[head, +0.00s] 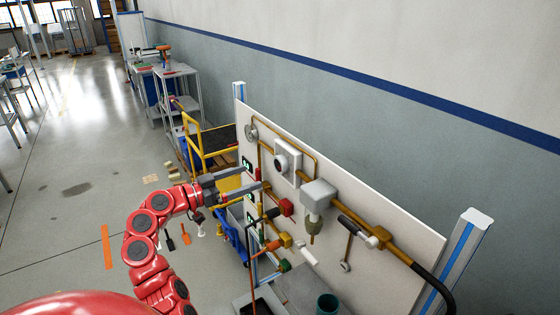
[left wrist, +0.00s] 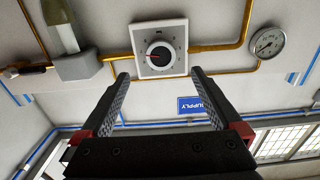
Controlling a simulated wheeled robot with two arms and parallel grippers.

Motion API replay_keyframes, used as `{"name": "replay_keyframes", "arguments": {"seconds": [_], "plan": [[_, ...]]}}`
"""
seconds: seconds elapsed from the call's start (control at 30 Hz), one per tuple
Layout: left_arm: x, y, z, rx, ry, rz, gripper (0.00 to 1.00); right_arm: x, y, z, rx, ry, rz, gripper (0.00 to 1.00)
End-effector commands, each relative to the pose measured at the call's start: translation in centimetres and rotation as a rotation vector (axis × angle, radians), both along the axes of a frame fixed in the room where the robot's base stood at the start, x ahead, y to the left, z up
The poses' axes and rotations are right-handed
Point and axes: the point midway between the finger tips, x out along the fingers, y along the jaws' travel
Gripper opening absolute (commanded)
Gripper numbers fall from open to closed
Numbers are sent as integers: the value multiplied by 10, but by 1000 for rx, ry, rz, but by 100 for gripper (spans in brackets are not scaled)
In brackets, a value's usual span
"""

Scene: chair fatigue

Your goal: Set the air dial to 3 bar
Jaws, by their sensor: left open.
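The air dial is a round black knob (head: 281,163) on a white square plate (head: 293,174) fixed to the upright panel. In the left wrist view the knob (left wrist: 159,54) shows a red mark towards the picture's left; the scale figures are too small to read. My left gripper (head: 253,179) is open and empty, in front of the panel and apart from the knob. In the left wrist view its fingertips (left wrist: 160,74) straddle the knob's line, with the knob beyond them. A round gauge (left wrist: 267,42) sits beside the dial. My right gripper is not in view.
A brass pipe (head: 262,146) runs by the dial to a grey filter block (head: 318,192). Valves with red (head: 286,206) and orange (head: 272,245) handles sit lower on the panel. A yellow cart (head: 208,150) stands behind. Floor at left is mostly open.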

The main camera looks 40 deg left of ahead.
Motion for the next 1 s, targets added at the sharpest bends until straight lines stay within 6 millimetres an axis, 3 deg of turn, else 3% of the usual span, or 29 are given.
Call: {"name": "replay_keyframes", "arguments": {"seconds": [0.03,0.3,0.5,0.93,1.0], "plan": [[12,-7,5,-2,0,-6,99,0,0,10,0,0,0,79],[70,-30,5,-3,1,-3,99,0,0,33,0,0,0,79],[98,-41,2,-4,1,-1,99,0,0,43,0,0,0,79],[107,-44,0,-1,-2,3,99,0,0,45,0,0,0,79],[107,-44,0,-1,-2,3,86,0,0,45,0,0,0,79]]}}
